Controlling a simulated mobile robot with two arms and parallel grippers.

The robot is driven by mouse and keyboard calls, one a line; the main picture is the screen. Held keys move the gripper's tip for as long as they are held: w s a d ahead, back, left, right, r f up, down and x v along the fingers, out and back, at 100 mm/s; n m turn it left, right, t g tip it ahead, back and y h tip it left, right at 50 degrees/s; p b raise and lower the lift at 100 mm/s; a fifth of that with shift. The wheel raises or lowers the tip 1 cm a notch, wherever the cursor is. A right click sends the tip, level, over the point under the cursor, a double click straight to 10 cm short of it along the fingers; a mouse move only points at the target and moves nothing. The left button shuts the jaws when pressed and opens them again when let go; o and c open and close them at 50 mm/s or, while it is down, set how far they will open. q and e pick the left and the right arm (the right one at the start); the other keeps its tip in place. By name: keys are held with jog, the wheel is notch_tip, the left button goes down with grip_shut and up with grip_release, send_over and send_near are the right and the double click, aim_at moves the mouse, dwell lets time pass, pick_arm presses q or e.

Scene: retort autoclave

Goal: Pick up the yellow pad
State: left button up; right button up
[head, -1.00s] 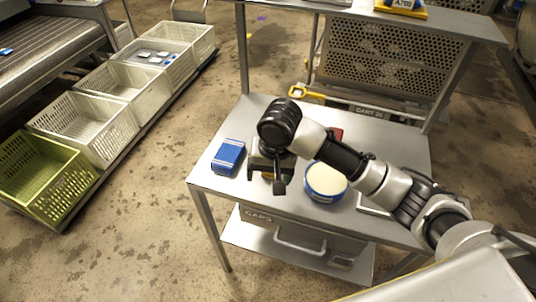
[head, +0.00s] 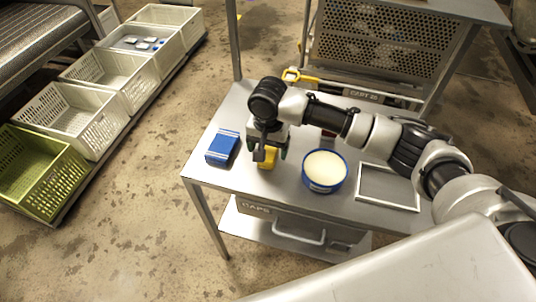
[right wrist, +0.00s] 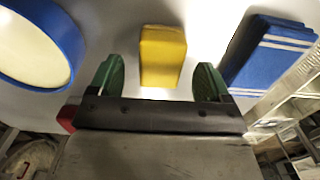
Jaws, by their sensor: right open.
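The yellow pad (head: 268,159) is a small block on the grey table (head: 225,182), partly hidden behind my right gripper in the head view. In the right wrist view the yellow pad (right wrist: 162,56) lies ahead of the gripper, between the lines of its two fingers. My right gripper (right wrist: 160,78) is open and empty, with green fingertips apart. In the head view the right gripper (head: 268,150) points down just above the pad. I cannot tell the exact height. My left gripper is not in view.
A blue pack (head: 222,148) with white stripes lies left of the pad. A round blue tub (head: 324,188) with a cream top stands right of it, beside a framed grey panel (head: 388,209). A red item (right wrist: 68,116) is close by. Crates (head: 75,116) line the floor at left.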

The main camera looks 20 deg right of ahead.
notch_tip(320, 180, down, 2)
jog(key=shift+f, duration=0.15)
jog(key=c, duration=1)
jog(key=shift+r, duration=0.2)
jog(key=shift+r, duration=0.25)
jog(key=r, duration=0.3)
jog(key=shift+d+r, duration=0.2)
jog(key=shift+r, duration=0.1)
jog(key=s+d+r, duration=0.3)
jog(key=d+r, duration=0.3)
jog(key=d, duration=0.5)
jog(key=shift+r+b, duration=0.3)
jog(key=shift+b, duration=0.05)
jog(key=shift+a, duration=0.1)
